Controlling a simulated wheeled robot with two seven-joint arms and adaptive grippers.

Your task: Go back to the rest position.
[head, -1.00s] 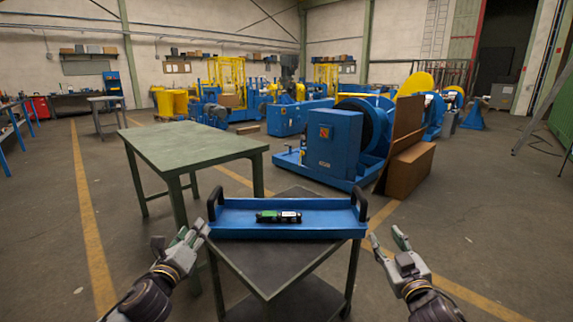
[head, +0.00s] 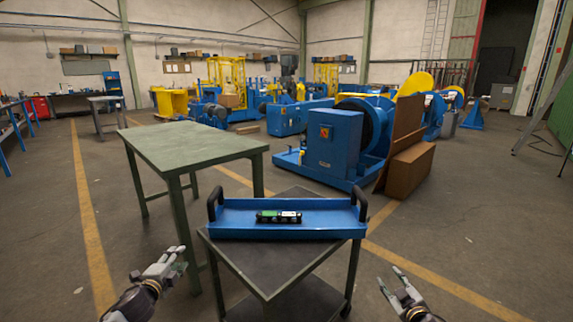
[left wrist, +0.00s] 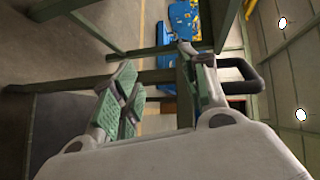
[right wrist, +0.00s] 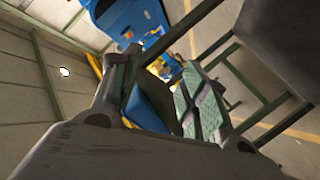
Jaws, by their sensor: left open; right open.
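My left gripper (head: 176,260) is open and empty, in the air to the left of the dark cart in the head view. My right gripper (head: 390,280) is open and empty, in the air to the right of the cart. In the left wrist view the left fingers (left wrist: 155,95) stand apart with green pads and nothing between them. In the right wrist view the right fingers (right wrist: 165,95) also hold nothing. A blue tray (head: 340,220) with two black handles lies on the cart, with a small black and green part (head: 278,217) in it. Neither gripper touches the tray.
The dark cart (head: 262,268) stands in front of me. A green table (head: 190,145) is behind it to the left. A blue machine (head: 333,140) and brown boards (head: 408,170) stand further back. The floor to the right of the cart is clear.

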